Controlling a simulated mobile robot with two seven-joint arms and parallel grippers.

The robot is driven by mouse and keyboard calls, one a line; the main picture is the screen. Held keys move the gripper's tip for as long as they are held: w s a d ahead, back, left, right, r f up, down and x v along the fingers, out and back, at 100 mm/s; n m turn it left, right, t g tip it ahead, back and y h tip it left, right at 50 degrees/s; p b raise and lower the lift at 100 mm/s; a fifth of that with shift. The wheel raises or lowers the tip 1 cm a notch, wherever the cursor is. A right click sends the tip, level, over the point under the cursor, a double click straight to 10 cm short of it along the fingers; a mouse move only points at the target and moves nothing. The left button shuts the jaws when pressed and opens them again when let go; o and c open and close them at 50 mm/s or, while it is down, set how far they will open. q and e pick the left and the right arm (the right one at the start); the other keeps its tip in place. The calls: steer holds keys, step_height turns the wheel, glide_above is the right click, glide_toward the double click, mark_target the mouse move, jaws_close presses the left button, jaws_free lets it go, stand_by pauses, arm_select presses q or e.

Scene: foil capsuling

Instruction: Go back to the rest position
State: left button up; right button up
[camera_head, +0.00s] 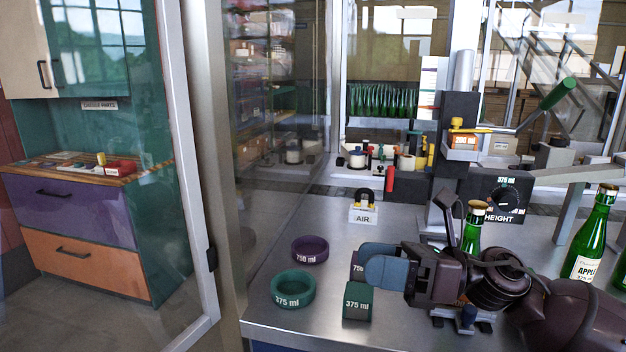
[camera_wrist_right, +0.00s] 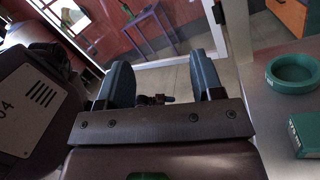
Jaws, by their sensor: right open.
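My right gripper (camera_head: 376,268) is over the front of the steel table in the head view, its arm coming in from the lower right. In the right wrist view its two blue-grey fingers (camera_wrist_right: 161,85) stand apart with nothing between them. A green 375 ml ring (camera_head: 293,289) and a purple 750 ml ring (camera_head: 310,250) lie on the table left of the gripper. A green 375 ml block (camera_head: 357,301) stands just below the fingers in the picture. A purple block (camera_head: 355,266) is partly hidden behind them. My left gripper does not show.
A green bottle (camera_head: 471,232) stands behind my right wrist, partly hidden. A labelled bottle (camera_head: 592,236) stands at the right. The machine's HEIGHT dial (camera_head: 505,199) and an AIR lock (camera_head: 364,206) are farther back. A glass door (camera_head: 120,180) stands left of the table (camera_head: 265,325).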

steer(key=d+f+n+t+h, duration=0.7)
steer(key=f+n+t+h, duration=0.15)
steer(key=n, duration=0.95)
steer(key=d+f+n+t+h, duration=0.75)
steer(key=n+h, duration=0.25)
steer(key=n, duration=0.7)
steer(key=s+d+f+m+g+h, duration=0.1)
steer(key=s+d+f+m+g, duration=0.1)
steer(key=s+f+m+g, duration=0.85)
steer(key=s+d+f+m+g+h, duration=0.1)
steer(key=s+d+f+g, duration=0.45)
steer(key=s, duration=0.95)
steer(key=w+a+f+t, duration=0.3)
steer(key=w+f+t, duration=0.4)
steer(key=f, duration=0.5)
steer(key=shift+w+t+y, duration=0.3)
steer(key=shift+t+y, duration=0.15)
steer(key=shift+t, duration=0.85)
steer(key=shift+f+n, duration=0.1)
steer(key=shift+n, duration=0.15)
steer(key=shift+c, duration=0.2)
